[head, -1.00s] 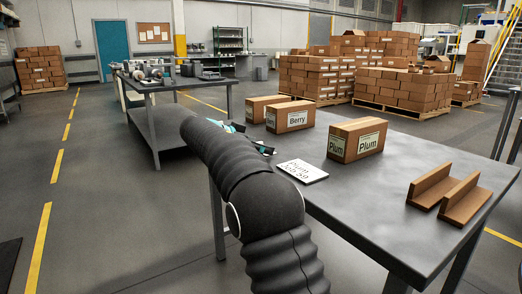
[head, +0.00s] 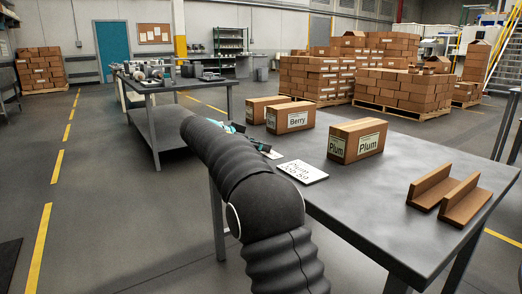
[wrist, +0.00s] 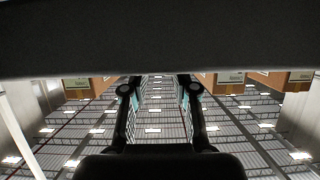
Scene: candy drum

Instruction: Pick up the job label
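The job label is a white card (head: 303,171) reading "Plum Job 59", lying flat near the left edge of the grey table (head: 350,205). My gripper (head: 263,148) is just beyond and left of the card, low at the table's edge, mostly hidden behind my black arm. A small white patch shows beside its tips; I cannot tell what it is. In the wrist view my gripper's two fingers (wrist: 156,84) stand apart with nothing visible between them. Their tips meet a dark band across the top; the card cannot be made out there.
A Plum carton (head: 356,142) stands right of the card. A Berry carton (head: 291,118) and another carton (head: 262,106) stand farther back. A brown angled holder (head: 450,194) sits at the right. The table's front middle is clear.

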